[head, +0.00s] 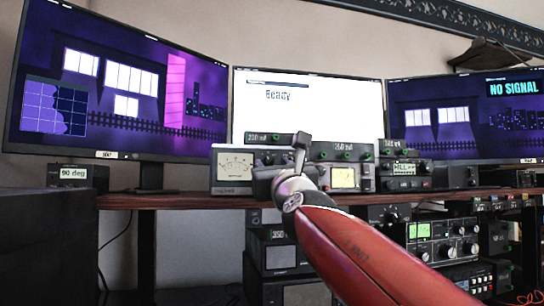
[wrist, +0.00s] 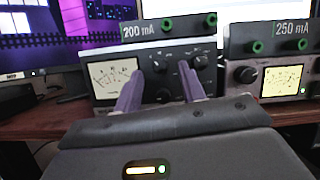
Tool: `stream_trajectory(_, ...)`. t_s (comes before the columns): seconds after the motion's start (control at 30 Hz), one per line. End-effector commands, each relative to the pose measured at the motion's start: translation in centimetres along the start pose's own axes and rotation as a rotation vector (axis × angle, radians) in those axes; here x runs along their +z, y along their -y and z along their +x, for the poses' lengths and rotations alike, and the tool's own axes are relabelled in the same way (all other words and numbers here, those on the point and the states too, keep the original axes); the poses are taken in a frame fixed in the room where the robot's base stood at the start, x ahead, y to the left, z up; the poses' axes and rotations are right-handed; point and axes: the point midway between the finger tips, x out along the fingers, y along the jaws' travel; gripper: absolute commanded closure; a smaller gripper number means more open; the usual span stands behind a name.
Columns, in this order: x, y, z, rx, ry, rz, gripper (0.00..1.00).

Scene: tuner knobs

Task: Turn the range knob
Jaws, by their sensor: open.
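A grey meter unit with a white analog dial (wrist: 113,75) stands on the desk, straight ahead of my gripper (wrist: 161,70) in the wrist view. Its front carries several dark knobs, including an upper one (wrist: 158,64) seen between my fingertips and one at the right (wrist: 200,61). I cannot read which is labelled as the range knob. My gripper is open, its two purple-grey fingers spread in front of the panel; contact cannot be told. In the head view the meter unit (head: 234,164) is left of my gripper (head: 302,145), and my arm hides its right part.
A box marked 200 mA (wrist: 168,28) sits on the meter unit. A unit with a yellow-lit meter (wrist: 282,82) stands to the right. Monitors (head: 308,108) stand behind, and more equipment (head: 435,235) fills racks below the wooden desk (head: 185,200).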

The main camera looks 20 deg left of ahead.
Motion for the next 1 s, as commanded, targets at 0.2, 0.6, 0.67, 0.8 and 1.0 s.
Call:
stream_trajectory(0.2,0.05,-0.01,1.71,0.0,0.0,0.002,0.6)
stream_trajectory(0.6,-0.01,0.01,1.72,-0.001,0.001,0.003,0.79)
stream_trajectory(0.67,-0.01,0.01,1.72,-0.001,0.001,0.003,0.87)
stream_trajectory(0.8,-0.01,0.02,1.71,-0.001,0.001,0.003,1.0)
stream_trajectory(1.0,0.07,-0.03,1.75,-0.006,-0.001,0.019,1.0)
